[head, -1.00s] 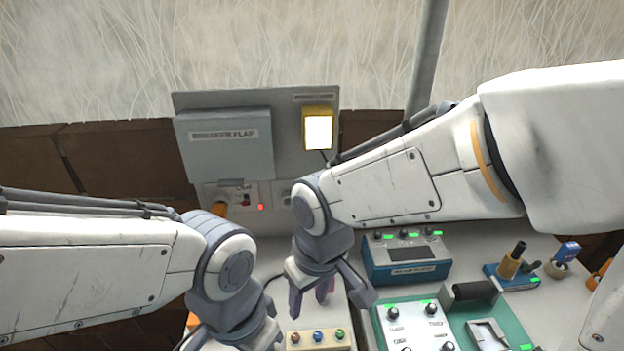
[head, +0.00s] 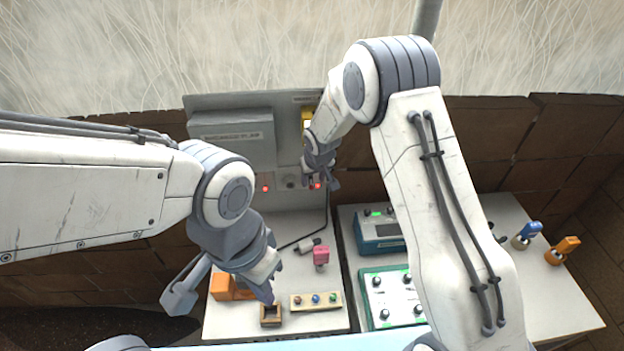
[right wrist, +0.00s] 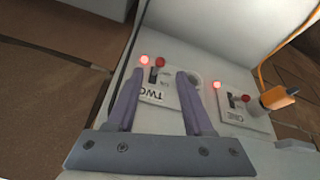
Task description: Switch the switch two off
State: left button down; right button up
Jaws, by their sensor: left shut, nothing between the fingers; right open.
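In the right wrist view, switch two (right wrist: 160,63) is a small lever with a red knob on a plate marked TWO (right wrist: 158,97), seen upside down. A red light (right wrist: 144,60) glows beside it. My open right gripper (right wrist: 158,85) has its fingers to either side of this plate, with nothing between them. I cannot tell whether it touches the switch. In the head view, my right gripper (head: 322,184) is at the upright panel's lower right and hides most of that switch. My left gripper (head: 268,294) is shut and empty, low over the table's left part.
Switch one (right wrist: 246,98) has a lit red light and an orange plug (right wrist: 280,97) beside it. The grey breaker flap (head: 232,142) is above the switches. A pink plug (head: 321,256), a button strip (head: 316,301) and a blue box (head: 378,232) are on the tables.

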aim_at(312, 186)
jog(key=shift+p+x, duration=0.55)
jog(key=shift+x, duration=1.65)
grip_shut()
